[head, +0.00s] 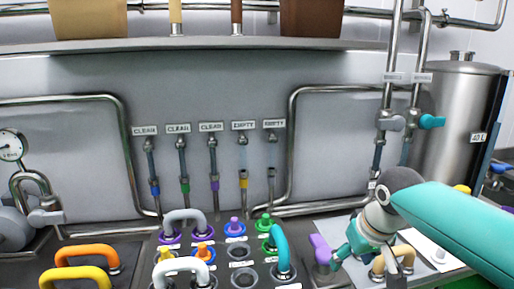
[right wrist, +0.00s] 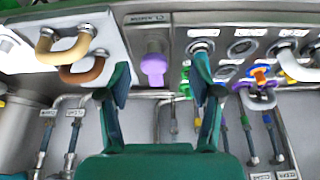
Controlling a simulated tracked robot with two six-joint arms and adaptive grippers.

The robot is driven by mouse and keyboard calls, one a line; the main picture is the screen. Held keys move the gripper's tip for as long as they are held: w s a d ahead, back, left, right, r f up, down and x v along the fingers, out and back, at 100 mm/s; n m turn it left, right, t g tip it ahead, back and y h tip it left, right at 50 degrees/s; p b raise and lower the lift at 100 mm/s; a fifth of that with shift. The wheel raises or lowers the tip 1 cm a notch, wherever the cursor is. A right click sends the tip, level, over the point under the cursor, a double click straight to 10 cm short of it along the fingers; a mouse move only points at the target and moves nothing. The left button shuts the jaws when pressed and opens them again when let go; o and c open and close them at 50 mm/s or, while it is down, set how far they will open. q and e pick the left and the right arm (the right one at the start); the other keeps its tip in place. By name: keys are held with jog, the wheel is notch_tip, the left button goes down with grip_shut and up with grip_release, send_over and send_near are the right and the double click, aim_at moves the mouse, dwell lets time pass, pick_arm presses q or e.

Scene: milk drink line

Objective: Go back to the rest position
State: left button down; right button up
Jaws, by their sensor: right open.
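My right arm comes in from the right edge of the head view, and its teal gripper (head: 345,256) is low over the right part of the panel. In the right wrist view the two fingers of the right gripper (right wrist: 160,82) are wide apart, with nothing held. A purple valve handle (head: 320,248) stands just left of the gripper. In the right wrist view this purple handle (right wrist: 154,66) appears between the fingertips, with clear gaps on both sides. My left gripper is not in view.
A steel tank (head: 455,125) stands at the back right. Vertical pipes rise behind the gripper.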

jog(key=s+f+g, duration=0.3)
jog(key=s+f, duration=0.1)
jog(key=f, duration=1)
jog(key=s+f+g, duration=0.3)
jog(key=s+f, duration=0.1)
jog(key=f, duration=1)
jog(key=s+a+f+m+t+y, duration=0.1)
jog(key=s+a+f+m, duration=0.1)
jog(key=s+f, duration=0.5)
jog(key=s+a+f+m+t+y, duration=0.1)
jog(key=s+a+f+m+y, duration=0.1)
jog(key=s+a+f, duration=0.3)
jog(key=shift+s+a+f, duration=0.2)
jog(key=shift+s+f, duration=1.35)
jog(key=shift+f, duration=0.45)
